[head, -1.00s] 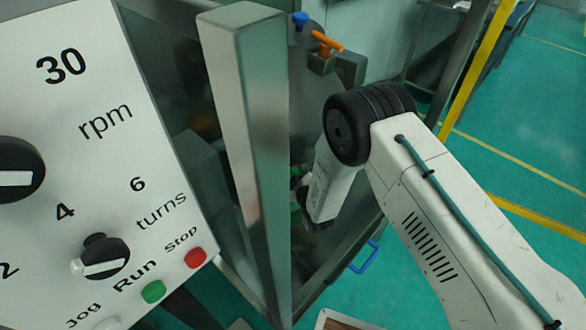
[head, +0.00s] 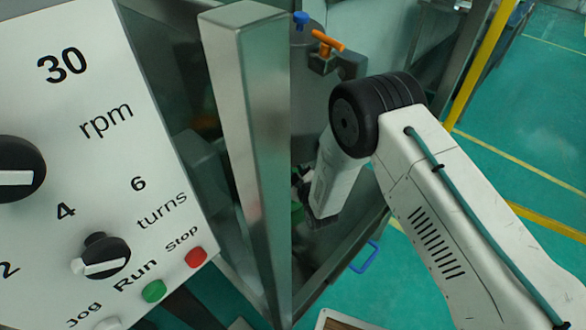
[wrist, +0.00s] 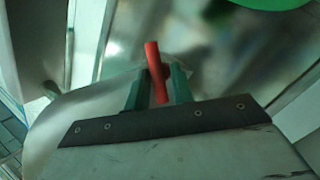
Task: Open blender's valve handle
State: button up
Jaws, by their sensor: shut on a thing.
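In the wrist view a red handle (wrist: 155,65) stands between the two green fingers of my gripper (wrist: 157,83). The gripper is shut on it, and the handle's end sticks out past the fingertips. I take it to be the blender's valve handle; the valve body itself is not clear. Behind it are blurred shiny metal surfaces. In the head view my wrist hides the handle, and the fingers do not show clearly.
A control panel (head: 90,110) with knobs and buttons fills the left of the head view. A steel post (head: 243,120) stands beside it. An orange handle (head: 328,41) and a blue knob (head: 300,20) are at the top. Green floor (head: 530,110) is free at right.

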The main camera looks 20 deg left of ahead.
jog(key=shift+w+d+r+m+g+y, duration=0.15)
jog(key=shift+w+r+m+g, duration=0.1)
jog(key=shift+m+g, duration=0.55)
jog(key=shift+w+d+r+m+g+y, duration=0.1)
jog(key=shift+w+r+m+g, duration=0.1)
jog(key=shift+m+g, duration=0.6)
jog(key=shift+w+d+r+m+g+y, duration=0.2)
jog(key=shift+m+g, duration=0.4)
jog(key=shift+m, duration=0.4)
jog(key=shift+a, duration=0.15)
jog(key=o, duration=0.8)
jog(key=shift+w+f, duration=0.1)
jog(key=shift+s+f, duration=0.15)
jog(key=shift+s, duration=0.2)
jog(key=v, duration=0.7)
jog(key=shift+d+r, duration=0.25)
